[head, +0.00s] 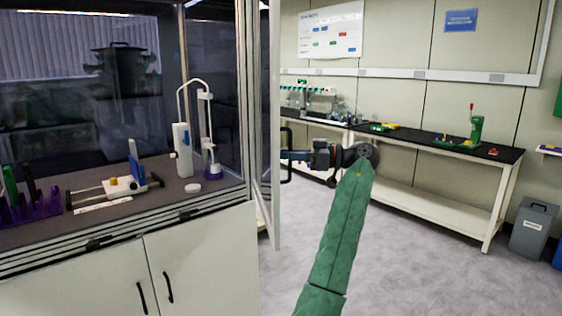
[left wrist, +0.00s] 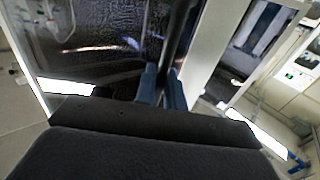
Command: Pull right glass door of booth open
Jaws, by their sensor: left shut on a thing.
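The right glass door (head: 274,110) of the booth stands open, swung out from the booth front and seen nearly edge-on in the head view. Its black bar handle (head: 287,136) is on the face toward the right. My left gripper (head: 291,156) reaches the handle from the right, at the end of my green arm, and is shut on it. In the left wrist view, the two blue fingers (left wrist: 162,88) are close together beside the light door frame; the handle between them is mostly hidden. My right gripper is not in view.
The booth worktop (head: 110,218) holds a purple rack (head: 40,212), a white device with a curved tube (head: 182,150) and small items. A black-topped bench (head: 430,143) stands along the back wall, with a grey bin (head: 534,228) at right. The floor between is clear.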

